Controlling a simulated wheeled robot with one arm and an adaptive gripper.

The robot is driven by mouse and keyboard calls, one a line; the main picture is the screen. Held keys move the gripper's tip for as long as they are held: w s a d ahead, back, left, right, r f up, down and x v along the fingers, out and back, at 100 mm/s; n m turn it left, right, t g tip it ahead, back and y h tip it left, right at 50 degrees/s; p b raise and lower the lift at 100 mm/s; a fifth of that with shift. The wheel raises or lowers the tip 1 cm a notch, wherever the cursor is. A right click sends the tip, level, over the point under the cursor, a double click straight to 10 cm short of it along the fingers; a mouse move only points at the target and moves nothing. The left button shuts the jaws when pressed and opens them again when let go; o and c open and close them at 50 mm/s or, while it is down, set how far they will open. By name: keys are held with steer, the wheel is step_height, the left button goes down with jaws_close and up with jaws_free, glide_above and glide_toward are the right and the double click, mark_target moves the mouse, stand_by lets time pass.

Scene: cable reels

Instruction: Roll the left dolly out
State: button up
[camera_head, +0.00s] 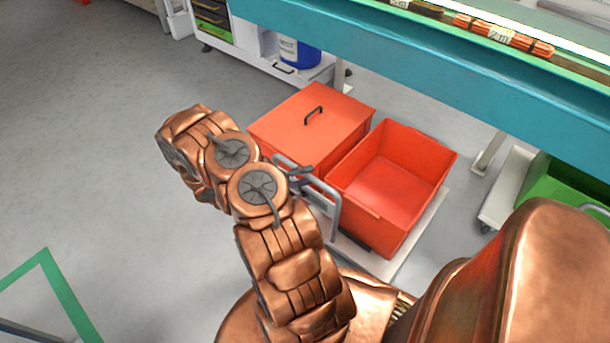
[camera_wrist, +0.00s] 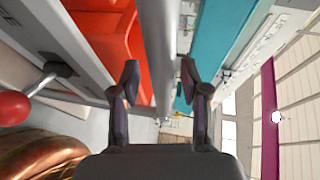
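The left dolly (camera_head: 434,212) is a low pale platform carrying two red bins. One bin (camera_head: 300,140) has a red lid with a black handle; the other bin (camera_head: 385,185) is open and looks empty. A grey tubular push handle (camera_head: 327,196) rises at the dolly's near left side, partly hidden by my copper arm. My gripper (camera_wrist: 160,82) shows in the wrist view with its two dark fingers apart. A grey band lies between them in the picture; I cannot tell whether it is the handle.
A teal-edged bench (camera_head: 420,70) runs behind the dolly, with copper pieces on top. A second dolly (camera_head: 505,190) with a green bin (camera_head: 570,190) stands at the right. A white cart with a blue drum (camera_head: 299,52) is behind.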

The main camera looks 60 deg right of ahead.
stand_by(0.3)
steer(key=v, duration=1.2)
stand_by(0.5)
